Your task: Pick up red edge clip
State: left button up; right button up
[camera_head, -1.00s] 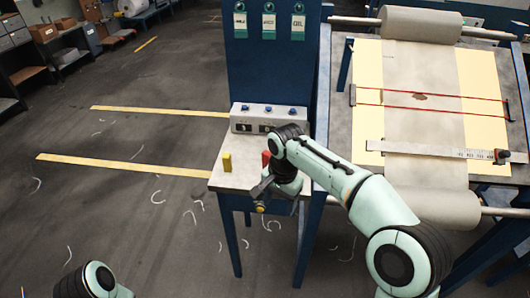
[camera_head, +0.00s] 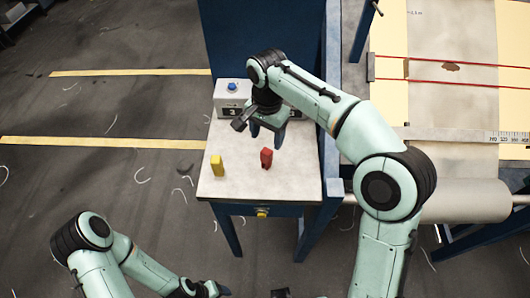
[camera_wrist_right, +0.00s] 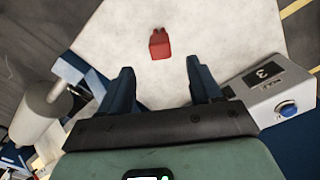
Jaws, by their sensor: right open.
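The red edge clip (camera_head: 266,158) stands on the small light-topped table (camera_head: 235,190), right of a yellow clip (camera_head: 217,166). My right gripper (camera_head: 267,136) is open and empty, above the table and just behind the red clip in the head view. In the right wrist view the red clip (camera_wrist_right: 159,47) lies ahead of the gap between the two open fingers (camera_wrist_right: 160,68), apart from both. My left gripper (camera_head: 208,289) shows only partly at the bottom edge of the head view, and its jaws are unclear.
A grey control box (camera_head: 230,96) with a blue button stands at the table's back, close to my right gripper; it also shows in the right wrist view (camera_wrist_right: 275,92). The loom with its roller (camera_head: 460,200) is to the right. The tabletop around the clips is clear.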

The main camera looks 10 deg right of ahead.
aim_at(267, 151)
notch_tip(267, 151, down, 5)
jog(key=shift+s+r+b, duration=0.15)
jog(key=shift+r+b, duration=0.05)
jog(key=shift+b, duration=0.1)
jog(key=shift+w+f+b, duration=0.2)
jog(key=shift+f+b, duration=0.1)
jog(key=shift+f, duration=2.55)
jog(key=c, duration=1)
